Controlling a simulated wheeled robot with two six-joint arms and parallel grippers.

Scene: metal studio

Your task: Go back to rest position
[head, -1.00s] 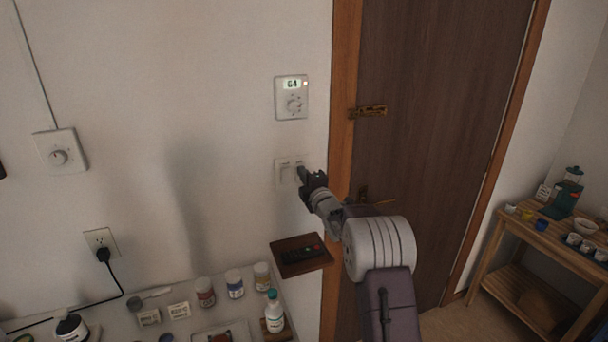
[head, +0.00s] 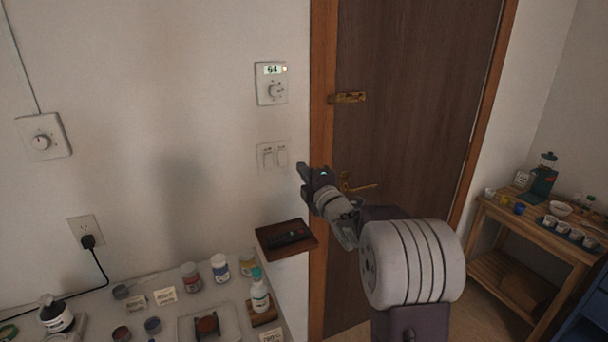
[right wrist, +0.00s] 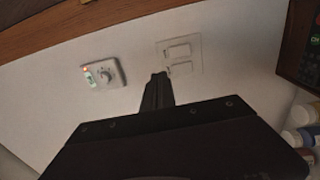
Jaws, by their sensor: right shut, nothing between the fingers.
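My right gripper (head: 303,172) is shut and empty. In the head view it is in front of the wall, just right of and slightly below the double light switch (head: 273,157), and apart from it. In the right wrist view the shut fingers (right wrist: 157,88) point up toward the wall, and the switch (right wrist: 180,56) shows just beyond their tips. A thermostat (head: 271,83) with a lit display and an orange light is above the switch; it also shows in the right wrist view (right wrist: 102,74). My left gripper is not in view.
A small dark shelf (head: 272,248) with a remote (head: 287,237) is on the wall below the gripper. A brown door (head: 415,110) with a handle is behind my right arm. A counter (head: 80,320) holds bottles and jars. A wooden rack (head: 490,215) stands at right.

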